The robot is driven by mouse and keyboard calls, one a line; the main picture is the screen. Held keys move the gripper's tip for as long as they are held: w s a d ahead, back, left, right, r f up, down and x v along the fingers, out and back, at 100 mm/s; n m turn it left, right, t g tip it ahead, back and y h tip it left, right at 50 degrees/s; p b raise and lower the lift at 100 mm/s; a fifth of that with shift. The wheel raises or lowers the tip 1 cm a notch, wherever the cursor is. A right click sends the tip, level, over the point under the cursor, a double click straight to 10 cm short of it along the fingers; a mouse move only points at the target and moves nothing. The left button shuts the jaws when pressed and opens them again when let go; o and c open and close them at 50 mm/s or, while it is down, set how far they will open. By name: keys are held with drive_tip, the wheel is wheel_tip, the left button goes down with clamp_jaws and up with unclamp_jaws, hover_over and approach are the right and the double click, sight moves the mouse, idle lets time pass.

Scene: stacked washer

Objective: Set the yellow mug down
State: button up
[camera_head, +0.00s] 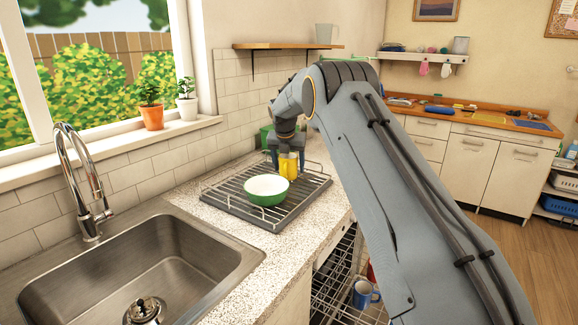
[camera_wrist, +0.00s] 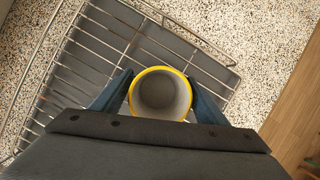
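The yellow mug (camera_head: 288,166) is upright at the drying rack, behind the green-and-white bowl (camera_head: 266,189) in the head view. In the wrist view the mug (camera_wrist: 160,93) shows from above, with a yellow rim and a pale, empty inside. My gripper (camera_head: 287,157) has its two blue fingers on opposite sides of the mug, and in the wrist view the gripper (camera_wrist: 161,94) appears shut on it. The drying rack (camera_head: 236,204) has wire bars over a dark tray (camera_wrist: 103,35). I cannot tell whether the mug's base touches the rack.
The bowl stands on the rack's near part. A steel sink (camera_head: 150,262) and faucet (camera_head: 82,180) are at the left. A green object (camera_head: 266,136) is behind my gripper. Below the counter, an open dishwasher rack holds a blue mug (camera_head: 363,294). Speckled counter (camera_wrist: 268,50) is bare beside the rack.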

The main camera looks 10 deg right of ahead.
drive_tip(key=b+v, duration=0.3)
drive_tip(key=v, duration=0.9)
drive_tip(key=shift+s, duration=0.1)
drive_tip(key=s+f+m+g, duration=0.1)
drive_tip(key=s+f+m, duration=0.4)
drive_tip(key=s+m, duration=0.5)
drive_tip(key=s+d+f+m+g+y, duration=0.1)
drive_tip(key=s+f+m, duration=0.5)
drive_tip(key=s, duration=1.7)
drive_tip(key=s+f+m+g, duration=0.1)
drive_tip(key=s+f+m, duration=0.5)
drive_tip(key=s+m, duration=0.9)
drive_tip(key=shift+s+d+y, duration=0.15)
drive_tip(key=shift+s+y, duration=0.15)
drive_tip(key=shift+s, duration=0.5)
